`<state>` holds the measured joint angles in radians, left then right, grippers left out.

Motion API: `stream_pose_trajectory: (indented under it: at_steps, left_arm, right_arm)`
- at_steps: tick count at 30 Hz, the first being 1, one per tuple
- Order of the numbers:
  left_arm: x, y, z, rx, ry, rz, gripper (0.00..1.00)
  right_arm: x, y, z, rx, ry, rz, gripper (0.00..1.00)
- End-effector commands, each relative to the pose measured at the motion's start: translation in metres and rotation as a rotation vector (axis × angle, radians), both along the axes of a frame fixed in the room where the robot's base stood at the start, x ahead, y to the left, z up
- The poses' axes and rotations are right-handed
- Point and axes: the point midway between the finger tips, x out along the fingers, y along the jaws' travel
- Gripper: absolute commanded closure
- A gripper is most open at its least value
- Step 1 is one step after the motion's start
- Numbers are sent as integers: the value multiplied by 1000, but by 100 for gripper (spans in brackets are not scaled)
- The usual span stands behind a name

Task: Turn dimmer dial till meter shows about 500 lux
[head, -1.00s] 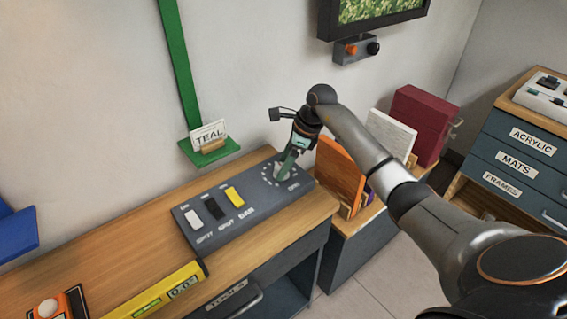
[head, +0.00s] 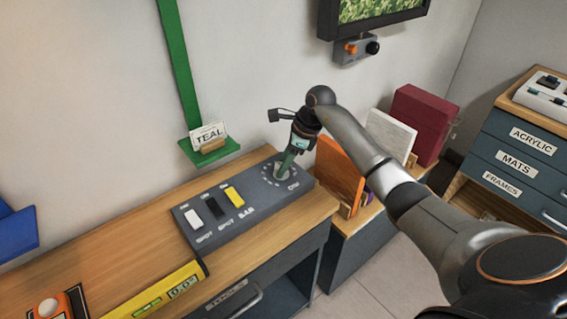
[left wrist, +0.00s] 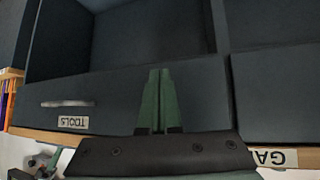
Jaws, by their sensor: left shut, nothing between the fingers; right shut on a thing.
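The dimmer dial (head: 282,176) sits at the right end of the grey switch panel (head: 215,236), inside a ring of white marks. It is mostly hidden by my right gripper (head: 284,171), whose green fingers are shut on it from above. An orange and black device with a white dome (head: 48,307), probably the light meter, is cut off at the bottom left; no lux reading shows. My left gripper (left wrist: 153,100) is shut and empty in the left wrist view, in front of dark drawers.
The panel also has white (head: 192,217), black (head: 213,208) and yellow (head: 235,196) switches. A yellow level (head: 160,291) lies on the wooden bench (head: 130,245). A green shelf with a TEAL card (head: 208,135) hangs behind. Upright boards (head: 341,170) stand right of the bench.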

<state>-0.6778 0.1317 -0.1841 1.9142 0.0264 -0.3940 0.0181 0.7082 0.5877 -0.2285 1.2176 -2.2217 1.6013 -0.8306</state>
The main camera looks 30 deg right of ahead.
Motion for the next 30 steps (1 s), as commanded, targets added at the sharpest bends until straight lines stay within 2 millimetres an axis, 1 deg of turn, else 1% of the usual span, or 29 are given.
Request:
stream_pose_trajectory:
  at_steps: [8, 14, 20, 30]
  left_arm:
    - [0, 0, 1, -1, 0, 1, 100]
    - [0, 0, 4, -1, 0, 1, 100]
    - [0, 0, 11, -1, 0, 1, 100]
    - [0, 0, 25, -1, 0, 1, 100]
  right_arm:
    - [0, 0, 1, 0, 0, -8, 100]
    - [-1, 0, 1, -2, 1, -63, 100]
    - [-2, 0, 2, -4, 2, -191, 100]
    - [-2, 3, 2, -3, 0, -503, 100]
